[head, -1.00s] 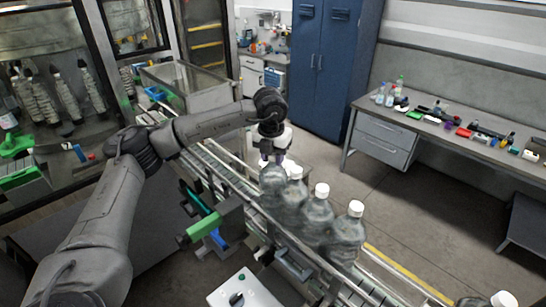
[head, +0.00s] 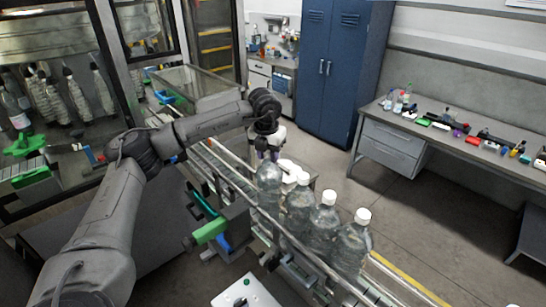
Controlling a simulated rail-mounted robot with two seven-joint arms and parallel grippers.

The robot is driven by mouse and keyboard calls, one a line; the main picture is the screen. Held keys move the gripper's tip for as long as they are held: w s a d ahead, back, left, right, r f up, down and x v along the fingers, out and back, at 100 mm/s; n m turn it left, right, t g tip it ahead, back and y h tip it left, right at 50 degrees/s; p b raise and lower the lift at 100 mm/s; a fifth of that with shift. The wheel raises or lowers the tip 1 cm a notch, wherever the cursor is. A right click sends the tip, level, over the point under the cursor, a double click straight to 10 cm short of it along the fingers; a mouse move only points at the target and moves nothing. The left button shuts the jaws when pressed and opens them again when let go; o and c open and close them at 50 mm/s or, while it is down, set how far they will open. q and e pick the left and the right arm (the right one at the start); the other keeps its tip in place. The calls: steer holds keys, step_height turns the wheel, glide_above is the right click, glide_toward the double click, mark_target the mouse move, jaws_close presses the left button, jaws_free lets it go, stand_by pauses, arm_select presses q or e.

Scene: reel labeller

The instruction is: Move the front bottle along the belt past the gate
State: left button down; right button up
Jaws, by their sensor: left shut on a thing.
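Several clear bottles with white caps stand upright in a row on the conveyor belt (head: 222,166), which runs from the upper left to the lower right. My left gripper (head: 268,155) is shut at the top of the bottle at the row's far left end, the front bottle (head: 268,186). That bottle's cap is hidden by the gripper. The second bottle (head: 298,208), third bottle (head: 322,224) and last bottle (head: 352,245) stand close behind it. I cannot clearly make out the gate. My right gripper is not in view.
A device with a green end (head: 209,231) sits at the belt's near side, close to the bottles. A white panel (head: 246,293) is at the bottom. A blue cabinet (head: 342,75) and a workbench (head: 455,142) with small items stand behind, across open floor.

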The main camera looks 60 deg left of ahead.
arm_select(q)
steer(key=s+a+p, duration=0.3)
steer(key=a, duration=1.1)
steer(key=shift+s+a+r, duration=0.15)
steer(key=shift+s+a, duration=0.05)
steer(key=shift+s, duration=0.1)
stand_by(0.7)
steer(key=shift+f, duration=0.4)
stand_by(0.5)
steer(key=c, duration=0.7)
jaws_free()
steer(key=r, duration=0.4)
steer(key=s+r, duration=0.1)
steer(key=r, duration=0.4)
steer(key=d+r, duration=0.1)
steer(key=r, duration=0.3)
steer(key=shift+s+r, duration=0.15)
steer(key=shift+r, duration=0.15)
